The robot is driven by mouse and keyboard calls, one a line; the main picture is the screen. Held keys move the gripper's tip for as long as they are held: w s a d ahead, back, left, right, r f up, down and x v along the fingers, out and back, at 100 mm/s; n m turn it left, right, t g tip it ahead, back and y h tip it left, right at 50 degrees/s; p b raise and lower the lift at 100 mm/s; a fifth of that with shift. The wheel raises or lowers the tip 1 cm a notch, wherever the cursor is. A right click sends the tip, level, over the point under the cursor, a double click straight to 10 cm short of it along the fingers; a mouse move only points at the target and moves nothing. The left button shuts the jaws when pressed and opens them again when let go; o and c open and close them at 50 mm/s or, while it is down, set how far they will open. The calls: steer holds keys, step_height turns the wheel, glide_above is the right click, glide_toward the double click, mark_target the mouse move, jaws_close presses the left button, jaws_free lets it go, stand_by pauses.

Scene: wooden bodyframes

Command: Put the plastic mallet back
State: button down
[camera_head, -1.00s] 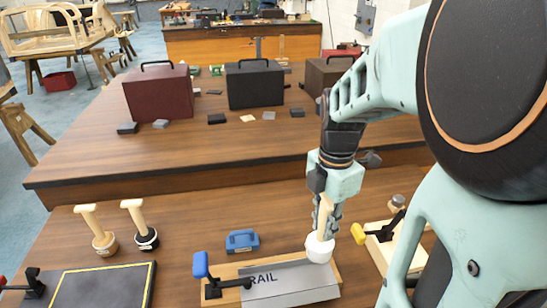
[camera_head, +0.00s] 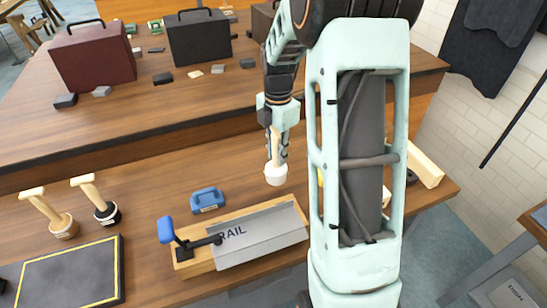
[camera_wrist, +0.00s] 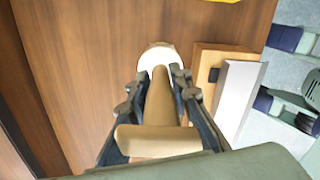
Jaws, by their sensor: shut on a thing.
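The plastic mallet (camera_head: 275,174) has a white head and a pale wooden handle with a T-shaped end. My gripper (camera_head: 277,146) is shut on its handle, with the white head hanging down. In the head view the mallet shows behind the RAIL board, right of a blue block. In the wrist view the mallet's white head (camera_wrist: 155,57) shows beyond the fingers (camera_wrist: 158,92), over bare wood and beside the board. I cannot tell how far the head is above the table.
Two other mallets, one brown-headed (camera_head: 64,226) and one black-headed (camera_head: 108,213), stand at left behind a black mat (camera_head: 68,278). The RAIL sheet (camera_head: 250,236) lies on a wooden board with a blue-handled clamp (camera_head: 167,230). A blue block (camera_head: 207,200) sits behind it. Tool cases stand farther back.

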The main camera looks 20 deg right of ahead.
mark_target(276, 154)
steer(key=shift+w+d+f, duration=0.15)
steer(key=shift+w+f, duration=0.45)
steer(key=shift+f, duration=0.15)
steer(key=shift+w+d+f, duration=0.1)
steer(key=shift+w+f, duration=0.45)
steer(key=shift+f, duration=1.6)
steer(key=shift+f, duration=0.1)
steer(key=c, duration=1.8)
jaws_free()
steer(key=shift+f, duration=0.1)
steer(key=shift+o, duration=0.2)
step_height(276, 154, up, 12)
steer(key=shift+r, duration=0.2)
